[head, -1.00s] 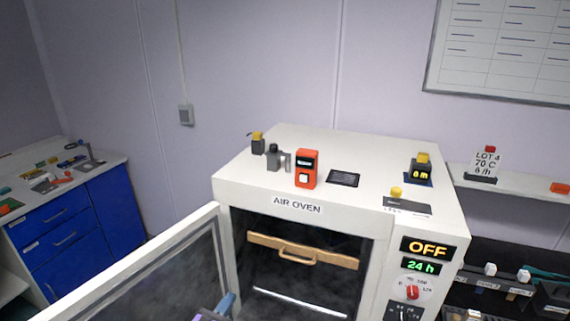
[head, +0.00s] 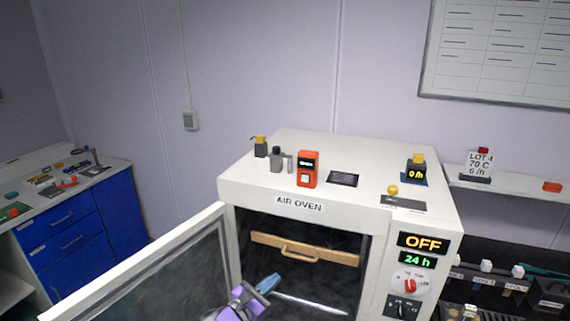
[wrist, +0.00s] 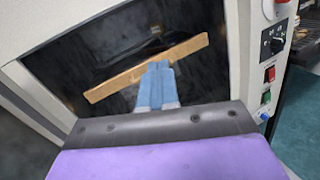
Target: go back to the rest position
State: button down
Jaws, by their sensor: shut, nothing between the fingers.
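My gripper (head: 268,283) is at the bottom middle of the head view, in front of the oven's open doorway. Its blue fingers are together and empty, and they also show in the wrist view (wrist: 157,84). The air oven (head: 290,190) is a white cabinet with a dark interior; its display reads OFF and 24 h. Its door (head: 150,275) stands open to the left. A wooden bar with a handle (head: 305,251) spans the oven's inside; in the wrist view the bar (wrist: 112,86) lies beyond my fingertips. I cannot tell the exact gap between them.
On the oven top stand an orange device (head: 307,170), a grey clamp-like item (head: 276,160), a timer (head: 416,170) and a yellow knob (head: 392,190). A blue-drawer bench (head: 70,235) is at the left. A shelf (head: 510,188) with a lot sign (head: 480,164) is at the right.

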jog(key=s+d+r+m+g+h, duration=0.1)
jog(key=s+d+r+m+g, duration=0.35)
jog(key=d, duration=0.35)
jog(key=s+d+r+m+g+h, duration=0.1)
jog(key=s+d+r+m+g, duration=0.3)
jog(key=d, duration=0.4)
jog(key=s+d+r+m+g+h, duration=0.1)
jog(key=s+d+r+m+g, duration=0.15)
jog(key=d+r+m, duration=0.4)
jog(key=s+d+f+m+g+y, duration=0.1)
jog(key=s+d+m+g+y, duration=0.1)
jog(key=s+d+g, duration=0.3)
jog(key=s+d+f+m+y, duration=0.1)
jog(key=s+d+m+y, duration=0.15)
jog(key=s, duration=0.45)
jog(key=s+a+f+m+y, duration=0.2)
jog(key=s+a+y, duration=0.3)
jog(key=s, duration=0.4)
jog(key=s+a+f+m+y, duration=0.2)
jog(key=s+a+m+y, duration=0.2)
jog(key=s+a, duration=0.3)
jog(key=s+y, duration=0.1)
jog(key=s, duration=0.2)
jog(key=shift+s+a, duration=0.15)
jog(key=shift+m+y, duration=0.25)
